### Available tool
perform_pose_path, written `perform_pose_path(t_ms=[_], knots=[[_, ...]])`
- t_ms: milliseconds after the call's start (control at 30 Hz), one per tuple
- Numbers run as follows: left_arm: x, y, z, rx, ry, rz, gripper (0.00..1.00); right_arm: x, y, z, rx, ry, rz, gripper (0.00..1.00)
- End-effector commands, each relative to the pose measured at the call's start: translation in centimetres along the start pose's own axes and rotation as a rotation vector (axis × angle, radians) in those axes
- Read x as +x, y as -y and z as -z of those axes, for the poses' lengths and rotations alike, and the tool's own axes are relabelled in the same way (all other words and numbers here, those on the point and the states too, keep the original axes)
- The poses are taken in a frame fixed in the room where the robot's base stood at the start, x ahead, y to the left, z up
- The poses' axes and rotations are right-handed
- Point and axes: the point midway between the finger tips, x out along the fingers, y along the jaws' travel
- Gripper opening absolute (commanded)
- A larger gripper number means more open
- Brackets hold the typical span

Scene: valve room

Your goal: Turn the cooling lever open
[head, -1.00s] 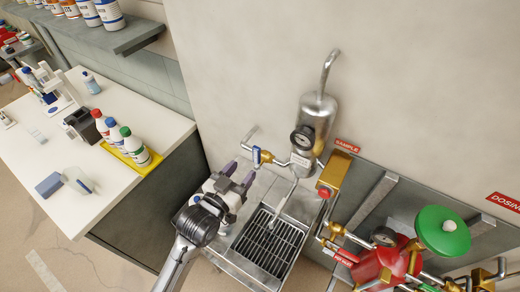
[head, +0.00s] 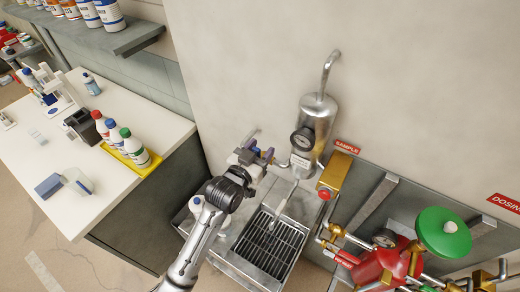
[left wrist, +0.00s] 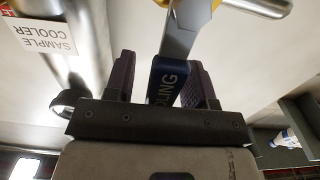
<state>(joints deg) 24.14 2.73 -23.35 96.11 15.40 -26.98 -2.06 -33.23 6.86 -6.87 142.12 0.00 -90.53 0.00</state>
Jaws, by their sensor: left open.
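The cooling lever (left wrist: 165,80) has a blue handle with white lettering, partly readable as "LING". In the left wrist view it stands between the two dark fingers of my left gripper (left wrist: 160,75), which are open around it. No firm grip on it shows. In the head view my left gripper (head: 258,154) is at the pipe left of the steel sample cooler (head: 318,120) and hides most of the lever. My right gripper is not in view.
A steel sink with a grate (head: 268,243) lies below. A brass block with a red button (head: 325,193) and a red vessel with a green handwheel (head: 443,232) stand to the right. A white bench (head: 110,190) with bottles is at left.

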Motion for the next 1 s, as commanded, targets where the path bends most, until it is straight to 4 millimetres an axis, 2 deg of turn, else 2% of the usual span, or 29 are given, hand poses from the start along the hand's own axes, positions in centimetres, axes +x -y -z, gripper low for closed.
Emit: perform_pose_path(t_ms=[67,600,1000], knots=[[-0.01,0.0,0.01,0.0,0.0,0.0,0.5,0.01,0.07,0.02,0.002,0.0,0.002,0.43],[-0.04,0.01,0.0,0.0,0.0,0.0,0.0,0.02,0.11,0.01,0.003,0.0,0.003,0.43],[-0.03,0.22,0.13,-0.028,0.0,0.001,0.0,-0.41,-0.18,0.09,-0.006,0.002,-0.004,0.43]])
